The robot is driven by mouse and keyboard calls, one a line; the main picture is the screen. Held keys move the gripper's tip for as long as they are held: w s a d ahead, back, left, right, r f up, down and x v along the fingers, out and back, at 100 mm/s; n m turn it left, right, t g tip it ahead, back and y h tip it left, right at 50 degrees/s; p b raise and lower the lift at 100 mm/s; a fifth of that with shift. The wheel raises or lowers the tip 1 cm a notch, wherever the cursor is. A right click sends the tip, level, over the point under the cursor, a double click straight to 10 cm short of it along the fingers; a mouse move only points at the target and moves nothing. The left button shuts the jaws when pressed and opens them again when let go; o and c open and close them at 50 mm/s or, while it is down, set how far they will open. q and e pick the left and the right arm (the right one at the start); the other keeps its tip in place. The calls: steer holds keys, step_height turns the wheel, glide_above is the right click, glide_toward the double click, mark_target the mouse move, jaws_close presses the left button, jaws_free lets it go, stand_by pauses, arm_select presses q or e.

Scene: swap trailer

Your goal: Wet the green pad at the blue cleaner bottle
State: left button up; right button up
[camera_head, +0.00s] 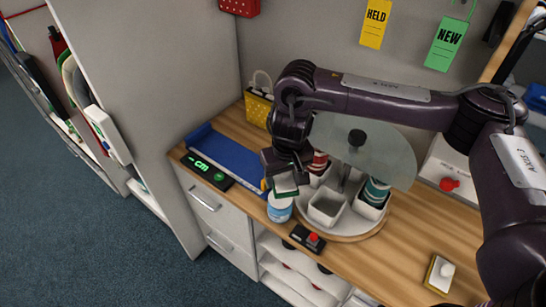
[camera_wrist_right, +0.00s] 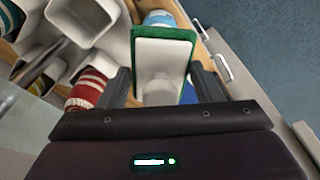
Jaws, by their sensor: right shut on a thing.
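The green pad (camera_head: 286,189) has a white backing and handle. In the right wrist view the pad (camera_wrist_right: 163,48) shows its pale back with a green rim. My right gripper (camera_head: 284,172) is shut on its handle, and both fingers of the gripper (camera_wrist_right: 157,90) flank it in the wrist view. The cleaner bottle (camera_head: 280,209), blue and white, stands near the counter's front edge, just below the pad in the head view. The bottle (camera_wrist_right: 158,18) is partly hidden behind the pad in the wrist view. I cannot tell whether they touch. My left gripper is not in view.
A round carousel (camera_head: 352,232) with white cups and a clear shield (camera_head: 385,155) stands right beside the gripper. A blue tray (camera_head: 225,150) and a display (camera_head: 207,172) lie to the left. A red-button box (camera_head: 308,239) sits in front. A yellow-edged pad (camera_head: 440,272) lies at right.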

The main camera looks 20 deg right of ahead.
mark_target(281, 178)
steer(key=w+f+p, duration=0.1)
steer(key=p, duration=0.2)
steer(key=shift+w+a+f, duration=0.1)
steer(key=shift+w, duration=0.3)
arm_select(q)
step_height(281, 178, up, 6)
arm_select(e)
steer(key=shift+d+f+p, duration=0.2)
steer(key=shift+f+p, duration=0.1)
steer(key=shift+f, duration=0.15)
steer(key=shift+w+a+f+b, duration=0.1)
steer(key=shift+f+b, duration=0.65)
steer(key=shift+b, duration=0.05)
arm_select(q)
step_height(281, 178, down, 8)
steer(key=b, duration=0.6)
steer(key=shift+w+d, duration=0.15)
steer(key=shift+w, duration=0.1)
arm_select(e)
step_height(281, 178, down, 5)
steer(key=shift+r, duration=0.15)
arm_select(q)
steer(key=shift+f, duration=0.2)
arm_select(e)
steer(key=shift+f, duration=0.45)
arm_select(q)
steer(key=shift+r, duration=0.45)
arm_select(e)
steer(key=shift+f, duration=0.1)
